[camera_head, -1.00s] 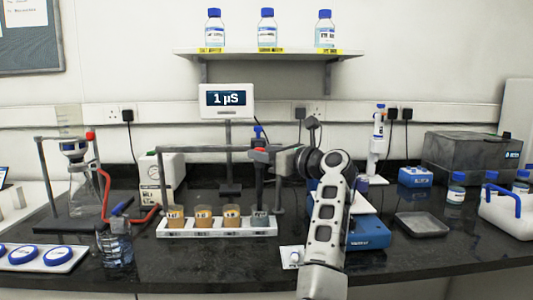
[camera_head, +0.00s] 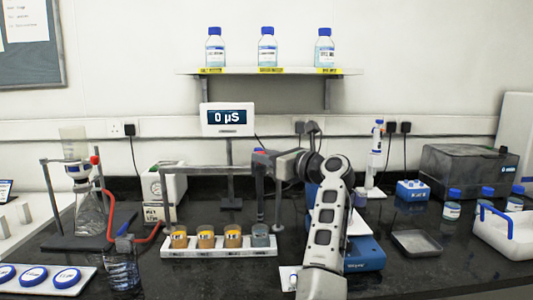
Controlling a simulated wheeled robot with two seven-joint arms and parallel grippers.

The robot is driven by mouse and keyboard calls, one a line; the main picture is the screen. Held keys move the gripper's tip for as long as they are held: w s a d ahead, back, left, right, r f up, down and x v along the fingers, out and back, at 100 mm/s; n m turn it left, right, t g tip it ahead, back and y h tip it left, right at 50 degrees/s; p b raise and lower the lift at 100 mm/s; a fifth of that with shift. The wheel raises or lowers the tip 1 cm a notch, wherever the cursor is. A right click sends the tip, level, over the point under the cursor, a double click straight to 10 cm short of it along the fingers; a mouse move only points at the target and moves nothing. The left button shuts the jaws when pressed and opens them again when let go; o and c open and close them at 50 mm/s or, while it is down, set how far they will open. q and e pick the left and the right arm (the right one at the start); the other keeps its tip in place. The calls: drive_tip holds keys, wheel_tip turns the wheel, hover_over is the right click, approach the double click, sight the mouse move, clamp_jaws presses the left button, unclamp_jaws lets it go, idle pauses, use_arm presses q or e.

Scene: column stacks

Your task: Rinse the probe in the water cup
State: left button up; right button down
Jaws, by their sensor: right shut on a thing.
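My right gripper (camera_head: 264,160) is shut on the probe (camera_head: 260,195), a thin dark upright stick below the jaws. The probe hangs over the water cup (camera_head: 260,238), the greyish clear cup at the right end of the white tray. Its lower end appears just above the cup's rim, though the gap is too small to judge surely. The meter (camera_head: 228,118) behind reads 0 µS. My left gripper is not in view.
Several amber cups (camera_head: 206,238) stand in the white tray (camera_head: 215,250) left of the water cup. A grey bar frame (camera_head: 210,169) stands over them. A blue balance (camera_head: 362,255) lies to the right.

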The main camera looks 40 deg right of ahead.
drive_tip(key=shift+r, duration=0.45)
drive_tip(key=c, duration=1.2)
unclamp_jaws()
drive_tip(key=shift+f, duration=0.1)
drive_tip(key=shift+s, duration=0.1)
drive_tip(key=b+v, duration=0.2)
drive_tip(key=v, duration=1.4)
drive_tip(key=shift+a, duration=0.1)
